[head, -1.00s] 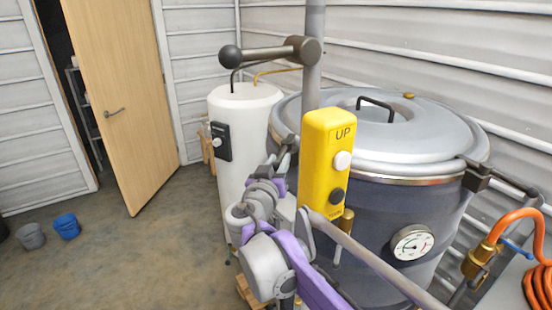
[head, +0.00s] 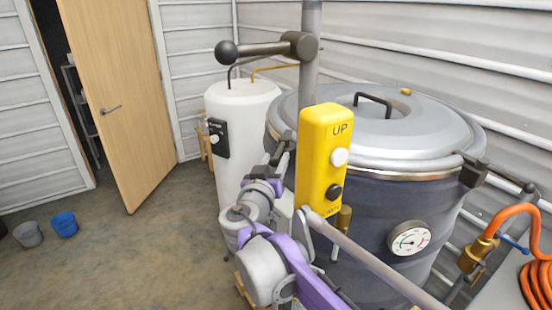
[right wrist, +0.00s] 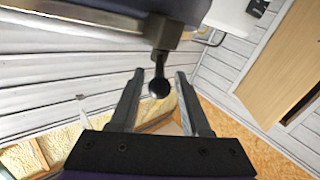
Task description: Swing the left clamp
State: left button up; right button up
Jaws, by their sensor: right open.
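The left clamp shows in the right wrist view as a dark block (right wrist: 164,34) with a short lever ending in a black ball knob (right wrist: 159,88). My right gripper (right wrist: 160,73) is open, with one finger on each side of the knob. In the head view my right gripper (head: 284,150) is at the left side of the grey lidded vessel (head: 375,230). There the left clamp is mostly hidden behind my arm and the yellow control box, so contact with the fingers cannot be told. My left gripper is not in view.
The yellow UP control box (head: 322,150) hangs in front of the vessel. A post lever with a ball (head: 226,52) stands above it. The right clamp (head: 474,173) is at the vessel's right rim.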

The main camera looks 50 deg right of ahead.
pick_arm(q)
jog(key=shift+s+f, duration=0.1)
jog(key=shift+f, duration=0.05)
pick_arm(e)
jog(key=v, duration=0.9)
jog(key=shift+s, duration=0.15)
jog(key=shift+r, duration=0.1)
jog(key=c, duration=0.4)
jog(key=n, duration=0.1)
jog(key=w+n, duration=0.1)
jog(key=w+g+b, duration=0.1)
jog(key=shift+w+a+r+n, duration=0.25)
jog(key=shift+a+r+n, duration=0.1)
jog(key=shift+n, duration=0.05)
grip_shut()
jog(key=w+a+n+g+h+b, duration=0.1)
jog(key=w+a+n+g+b, duration=0.2)
jog(key=w+n, duration=0.4)
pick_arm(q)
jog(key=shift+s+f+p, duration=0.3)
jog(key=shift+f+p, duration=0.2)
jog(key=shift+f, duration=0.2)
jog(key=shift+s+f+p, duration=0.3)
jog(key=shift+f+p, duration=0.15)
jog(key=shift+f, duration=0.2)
pick_arm(e)
jog(key=s+d+n, duration=0.1)
jog(key=s+d, duration=0.1)
jog(key=d, duration=0.9)
